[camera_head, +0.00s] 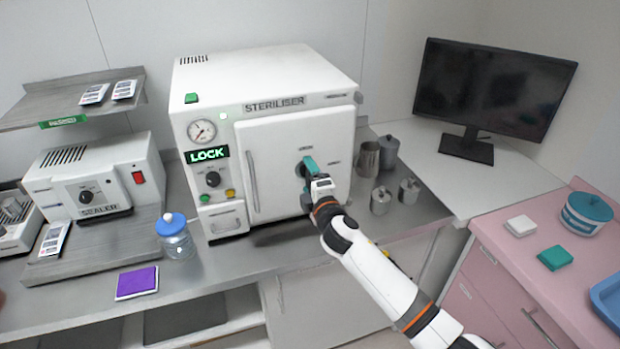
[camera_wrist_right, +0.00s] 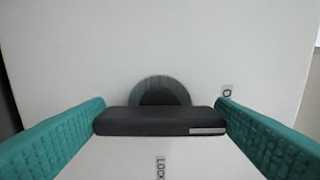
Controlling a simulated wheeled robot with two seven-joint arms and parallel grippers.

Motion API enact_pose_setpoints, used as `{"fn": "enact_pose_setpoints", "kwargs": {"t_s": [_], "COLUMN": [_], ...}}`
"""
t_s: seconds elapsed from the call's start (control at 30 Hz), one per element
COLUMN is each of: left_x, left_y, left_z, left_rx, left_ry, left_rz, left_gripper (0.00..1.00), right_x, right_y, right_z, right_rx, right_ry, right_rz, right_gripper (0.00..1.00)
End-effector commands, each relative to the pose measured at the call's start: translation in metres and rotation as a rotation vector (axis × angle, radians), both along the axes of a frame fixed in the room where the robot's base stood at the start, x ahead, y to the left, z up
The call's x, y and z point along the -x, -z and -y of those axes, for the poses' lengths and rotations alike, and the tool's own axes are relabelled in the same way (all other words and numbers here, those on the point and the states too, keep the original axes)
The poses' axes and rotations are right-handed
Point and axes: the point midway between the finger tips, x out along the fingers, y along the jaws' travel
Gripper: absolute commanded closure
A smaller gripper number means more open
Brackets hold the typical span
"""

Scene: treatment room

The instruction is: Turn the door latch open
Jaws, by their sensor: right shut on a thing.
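The white steriliser (camera_head: 270,85) stands on the steel counter with its door (camera_head: 280,140) shut. A green LOCK sign (camera_head: 207,154) shows on its front panel. My right gripper (camera_head: 308,168) is at the right part of the door, over the latch. In the right wrist view the black latch handle (camera_wrist_right: 160,121) lies level across the picture, in front of a round dark hub (camera_wrist_right: 160,90). The teal fingers of my right gripper (camera_wrist_right: 160,125) are closed on its two ends. The word LOCK is printed below the handle. My left gripper is out of view.
A jar with a blue lid (camera_head: 174,238) and a purple pad (camera_head: 137,282) are on the counter at left, near the sealer (camera_head: 95,185). Metal canisters (camera_head: 380,200) stand right of the steriliser. A monitor (camera_head: 495,88) is at the back right.

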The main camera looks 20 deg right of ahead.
Motion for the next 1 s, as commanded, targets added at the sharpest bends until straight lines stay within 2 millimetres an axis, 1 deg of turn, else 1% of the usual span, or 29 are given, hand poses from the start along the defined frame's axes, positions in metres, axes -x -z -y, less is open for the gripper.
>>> {"fn": "enact_pose_setpoints", "kwargs": {"t_s": [0.57, 0.6, 0.7, 0.9, 1.0], "left_x": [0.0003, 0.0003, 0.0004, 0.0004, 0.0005], "left_y": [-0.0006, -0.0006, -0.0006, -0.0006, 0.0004], "left_z": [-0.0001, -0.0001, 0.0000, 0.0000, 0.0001], "left_rx": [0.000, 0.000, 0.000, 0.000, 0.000], "left_ry": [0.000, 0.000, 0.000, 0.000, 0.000], "left_rz": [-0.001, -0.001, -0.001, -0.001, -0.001], "left_gripper": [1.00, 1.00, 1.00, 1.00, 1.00], "right_x": [0.0003, 0.0003, 0.0003, 0.0003, 0.0040], "right_y": [0.0019, 0.0019, 0.0016, 0.0009, 0.0014], "right_z": [0.0003, 0.0003, 0.0002, 0.0002, 0.0003], "right_rx": [0.031, 0.031, 0.030, 0.028, 0.028], "right_ry": [0.001, 0.001, 0.001, 0.000, 0.000], "right_rz": [-0.002, -0.002, -0.001, 0.000, 0.000], "right_gripper": [0.45, 0.15, 0.00, 0.00, 0.00]}}
